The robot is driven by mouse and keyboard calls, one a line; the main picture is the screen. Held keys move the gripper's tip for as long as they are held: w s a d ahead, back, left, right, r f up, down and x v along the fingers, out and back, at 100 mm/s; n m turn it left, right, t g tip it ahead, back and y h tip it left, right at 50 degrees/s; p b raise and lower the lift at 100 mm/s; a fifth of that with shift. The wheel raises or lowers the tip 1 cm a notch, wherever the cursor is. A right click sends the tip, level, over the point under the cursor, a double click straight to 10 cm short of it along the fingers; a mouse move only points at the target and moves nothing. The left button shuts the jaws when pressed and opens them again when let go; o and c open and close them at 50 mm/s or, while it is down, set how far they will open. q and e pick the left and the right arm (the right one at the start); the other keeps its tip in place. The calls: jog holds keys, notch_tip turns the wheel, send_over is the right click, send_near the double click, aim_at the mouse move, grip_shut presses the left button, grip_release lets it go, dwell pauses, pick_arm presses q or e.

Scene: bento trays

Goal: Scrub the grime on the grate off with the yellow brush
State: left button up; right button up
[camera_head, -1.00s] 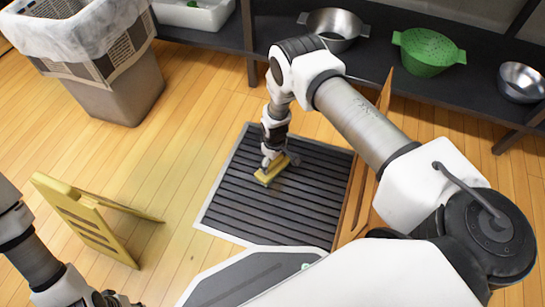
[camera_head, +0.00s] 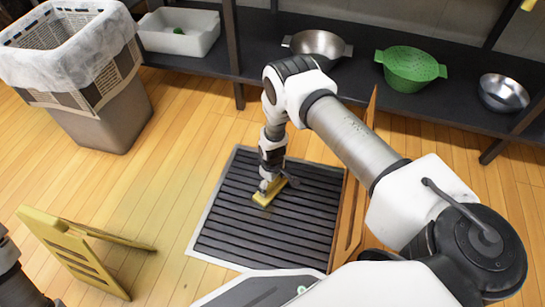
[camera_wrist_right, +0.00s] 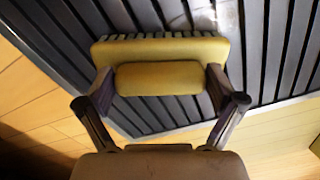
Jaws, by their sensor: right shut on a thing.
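The dark slatted grate (camera_head: 225,232) with a pale metal rim lies in the wooden floor. The yellow brush (camera_head: 268,194) rests on or just over its slats, near the middle. My right gripper (camera_head: 265,186) reaches down from above and is shut on the brush. In the right wrist view, the gripper's two fingers (camera_wrist_right: 160,80) clasp the raised grip of the brush (camera_wrist_right: 160,48), whose bristles point at the slats. A whitish patch beside the brush there may be grime or glare; I cannot tell. Only part of my left arm shows at the left edge, its gripper out of view.
A yellow folding floor sign (camera_head: 85,262) stands left of the grate. A wooden panel (camera_head: 352,215) stands upright along its right edge. A lined bin (camera_head: 115,118) is at back left. A dark shelf holds a white tub (camera_head: 180,43), steel bowls and a green colander (camera_head: 408,68).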

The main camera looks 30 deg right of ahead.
aim_at(269, 197)
jog(key=shift+s+a, duration=0.45)
jog(key=shift+a, duration=0.05)
jog(key=shift+s+a+r+p, duration=0.1)
jog(key=shift+s+a+p, duration=0.8)
jog(key=shift+s+a, duration=0.15)
jog(key=shift+s+a+p, duration=0.6)
jog(key=shift+s+a, duration=0.55)
jog(key=shift+a, duration=0.2)
jog(key=shift+s+a+f, duration=0.2)
jog(key=shift+s+a, duration=0.2)
jog(key=shift+a, duration=0.05)
jog(key=shift+s+a+r+b, duration=0.1)
jog(key=shift+s+a+b, duration=0.2)
jog(key=shift+s+a, duration=1.6)
jog(key=shift+a, duration=0.25)
jog(key=shift+p, duration=0.3)
notch_tip(269, 197, up, 6)
jog(key=p, duration=0.5)
